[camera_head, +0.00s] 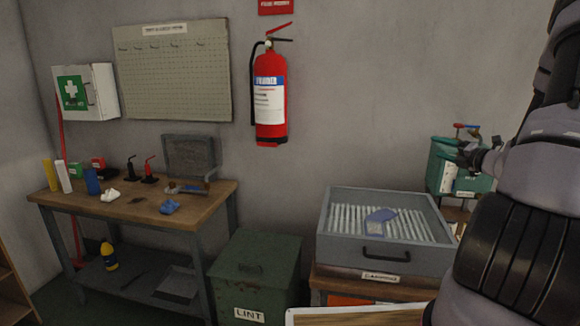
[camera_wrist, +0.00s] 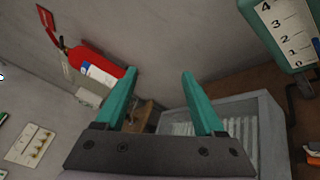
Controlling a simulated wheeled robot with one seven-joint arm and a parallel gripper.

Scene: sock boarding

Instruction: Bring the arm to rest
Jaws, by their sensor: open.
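My arm (camera_head: 510,230) fills the right edge of the head view, raised in front of the wall. My gripper (camera_wrist: 160,73) shows in the wrist view with its two teal fingers spread apart and nothing between them. The fingers point toward the wall side, with the grey slatted tray (camera_wrist: 255,104) and the red fire extinguisher (camera_wrist: 85,62) beyond them. I cannot clearly make out the gripper's fingers in the head view.
The grey slatted tray (camera_head: 385,257) holds a flat blue piece (camera_head: 380,215). Behind it stands a teal container (camera_head: 447,160), close to my arm in the picture. A green LINT bin (camera_head: 255,275) stands left of the tray. A cluttered wooden workbench (camera_head: 140,218) is at left.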

